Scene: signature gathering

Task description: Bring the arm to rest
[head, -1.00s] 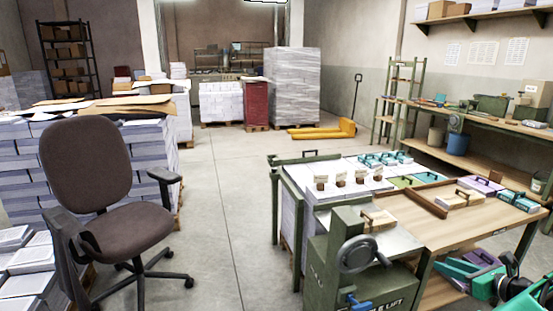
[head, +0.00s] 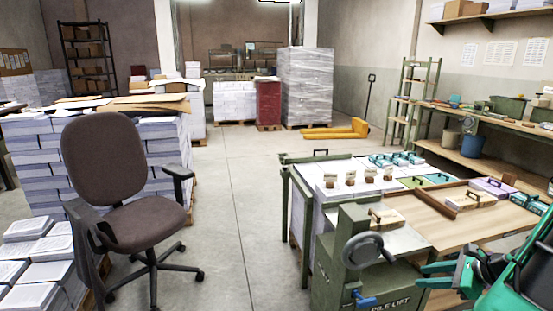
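My arm, teal and black, is folded at the lower right of the head view. My gripper (head: 428,275) points left at its end, in front of the work table's near edge. Its two teal fingers look apart, with nothing visible between them. Part of the arm is cut off by the right and bottom picture edges.
A green pile lift (head: 345,265) with a handwheel stands left of my gripper. A brown office chair (head: 140,225) and paper stacks (head: 50,165) fill the left. A yellow pallet jack (head: 335,131) stands farther back. The floor between chair and lift is clear.

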